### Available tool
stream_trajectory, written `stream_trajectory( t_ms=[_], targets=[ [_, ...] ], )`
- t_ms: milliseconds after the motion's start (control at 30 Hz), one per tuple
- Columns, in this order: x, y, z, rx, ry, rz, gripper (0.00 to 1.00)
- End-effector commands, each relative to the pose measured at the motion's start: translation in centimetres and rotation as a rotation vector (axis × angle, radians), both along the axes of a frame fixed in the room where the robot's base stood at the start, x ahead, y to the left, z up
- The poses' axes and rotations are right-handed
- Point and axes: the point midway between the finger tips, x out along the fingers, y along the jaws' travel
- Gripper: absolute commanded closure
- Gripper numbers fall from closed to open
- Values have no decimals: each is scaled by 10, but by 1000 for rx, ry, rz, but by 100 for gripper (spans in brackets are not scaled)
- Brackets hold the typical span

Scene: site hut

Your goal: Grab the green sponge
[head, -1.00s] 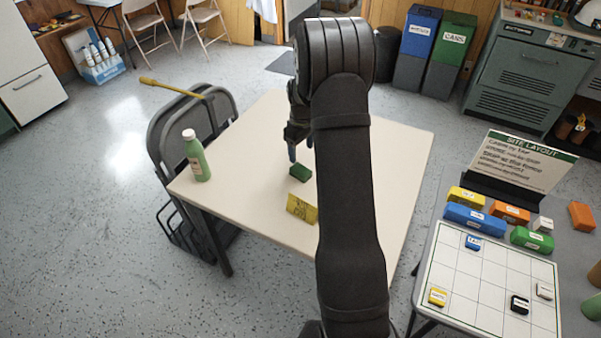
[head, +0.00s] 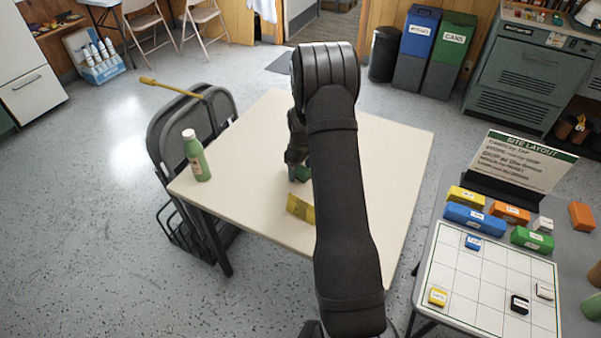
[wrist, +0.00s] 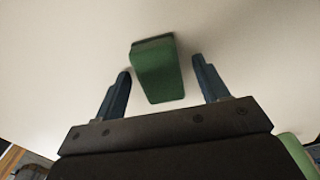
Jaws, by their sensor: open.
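The green sponge (wrist: 158,75) lies on the cream table and shows between my two fingers in the wrist view, with a gap to each finger. In the head view the sponge (head: 303,174) is partly hidden by my gripper (head: 297,172), which is low over the table at the sponge. My gripper (wrist: 165,92) is open, its blue fingers on either side of the sponge's near part. The sponge's far end reaches beyond the fingertips in the wrist view.
A yellow sign or card (head: 300,208) stands on the table (head: 250,205) just in front of the sponge. A green bottle (head: 196,158) stands at the table's left edge. Folded chairs lean at the left. A side table (head: 425,290) with a grid board and coloured blocks is at the right.

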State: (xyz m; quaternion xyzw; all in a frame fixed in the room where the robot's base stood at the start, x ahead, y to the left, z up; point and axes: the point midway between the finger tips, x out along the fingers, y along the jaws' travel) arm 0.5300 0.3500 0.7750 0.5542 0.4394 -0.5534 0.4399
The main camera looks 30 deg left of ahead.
Motion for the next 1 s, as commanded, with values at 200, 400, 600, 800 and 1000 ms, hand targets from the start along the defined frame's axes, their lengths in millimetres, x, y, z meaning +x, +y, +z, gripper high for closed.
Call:
stream_trajectory(
  t_ms=[200,400,600,800,1000],
  targets=[
    [0,0,0,0,0,0,66],
    [0,0,0,0,0,0,80],
    [0,0,2,0,0,0,80],
    [0,0,21,2,-1,0,80],
    [1,-20,53,1,0,-4,80]
  ],
)
